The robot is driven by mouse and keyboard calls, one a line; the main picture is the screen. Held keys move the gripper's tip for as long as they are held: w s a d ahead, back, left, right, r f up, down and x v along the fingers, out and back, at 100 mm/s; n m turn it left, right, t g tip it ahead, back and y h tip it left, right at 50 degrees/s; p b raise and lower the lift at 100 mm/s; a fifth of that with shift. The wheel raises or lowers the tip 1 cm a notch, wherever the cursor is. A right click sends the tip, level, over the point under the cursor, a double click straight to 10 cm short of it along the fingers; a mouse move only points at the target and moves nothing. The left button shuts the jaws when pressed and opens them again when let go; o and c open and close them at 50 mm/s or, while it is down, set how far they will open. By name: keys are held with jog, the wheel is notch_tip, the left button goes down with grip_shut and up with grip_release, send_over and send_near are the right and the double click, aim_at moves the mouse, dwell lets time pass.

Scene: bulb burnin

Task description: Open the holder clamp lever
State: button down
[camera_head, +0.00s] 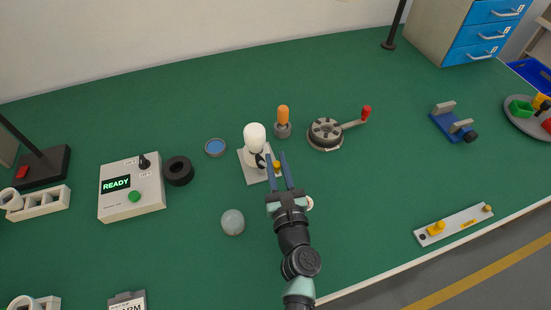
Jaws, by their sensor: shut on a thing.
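The holder (248,173) is a light grey plate in the middle of the green table. A white bulb (254,136) stands upright on it, with a dark part (261,160) at its base. A small yellow piece (277,166), which looks like the clamp lever's tip, shows between the fingers of my gripper (276,155) at the holder's right side. My gripper is shut on this piece. The rest of the lever is hidden or too small to make out.
A clear globe (232,222) lies just left of my arm. An orange-topped piece (283,117) and a round device with a red-handled crank (325,133) stand behind and right. The READY box (131,189) and a black ring (179,171) are left.

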jog(key=n+y, duration=0.1)
jog(key=w+n+g+y+p, duration=0.1)
jog(key=y, duration=0.1)
jog(key=shift+d+r, duration=0.1)
jog(key=shift+d, duration=0.3)
jog(key=n+y, duration=0.1)
jog(key=n+g+y+b, duration=0.1)
jog(key=w+y+b, duration=0.1)
jog(key=y, duration=0.1)
jog(key=shift+d+f+n+g, duration=0.15)
jog(key=shift+f+n+g, duration=0.15)
jog(key=shift+n+g, duration=0.1)
jog(key=n+g+y+b, duration=0.2)
jog(key=b, duration=0.1)
jog(key=w+n+g+y+b, duration=0.1)
jog(key=g+y+b, duration=0.1)
jog(key=b, duration=0.1)
jog(key=shift+w+f+n+b, duration=0.1)
jog(key=shift+w+n+b, duration=0.05)
jog(key=shift+n+b, duration=0.25)
jog(key=shift+w+a+n+g+y+b, duration=0.2)
jog(key=shift+n+g+y+b, duration=0.5)
jog(key=shift+g+b, duration=0.45)
jog(key=shift+r+b, duration=0.2)
jog(key=shift+b, duration=0.3)
jog(key=shift+r+n+g, duration=0.1)
jog(key=shift+n+g, duration=0.2)
jog(key=shift+g, duration=0.05)
jog(key=shift+a, duration=0.1)
